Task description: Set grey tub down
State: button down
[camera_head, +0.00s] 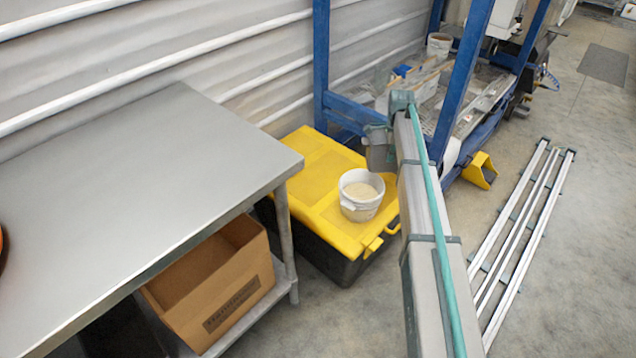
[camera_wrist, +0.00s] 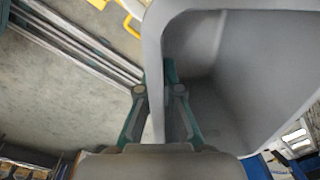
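The grey tub (camera_wrist: 245,75) fills the right of the wrist view, its hollow inside facing the camera and looking empty. My gripper (camera_wrist: 158,90) has one finger on each side of the tub's wall and is closed on it. The tub is tilted in this view, and floor shows to its left. In the head view my arm reaches toward the blue frame. A grey shape beside the arm's far end is too small to tell as tub or wrist. My fingertips are not clear there.
A white bucket (camera_head: 361,194) of pale material stands on a yellow-lidded black box (camera_head: 318,180). A steel table (camera_head: 130,180) is at left, with a cardboard box (camera_head: 213,285) beneath. A blue frame (camera_head: 463,75) stands beyond. Metal rails (camera_head: 525,225) lie on the floor at right.

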jog(key=w+f+m+b, duration=0.6)
jog(key=w+f+m, duration=0.3)
jog(key=w+f, duration=0.4)
jog(key=shift+h, duration=0.3)
jog(key=shift+w+d+f, duration=0.1)
jog(key=shift+w+f, duration=0.15)
jog(key=shift+f, duration=1.3)
jog(key=shift+w+a+f, duration=0.1)
jog(key=shift+w+f, duration=0.1)
jog(key=shift+f, duration=1.4)
jog(key=shift+w+d+f, duration=0.1)
jog(key=shift+w+f, duration=0.15)
jog(key=shift+f, duration=1.3)
jog(key=shift+f, duration=0.15)
jog(key=c, duration=1.8)
grip_release()
jog(key=o, duration=0.5)
jog(key=r, duration=1.2)
jog(key=shift+s+a+r, duration=0.15)
jog(key=shift+s+a, duration=0.1)
jog(key=shift+s, duration=0.05)
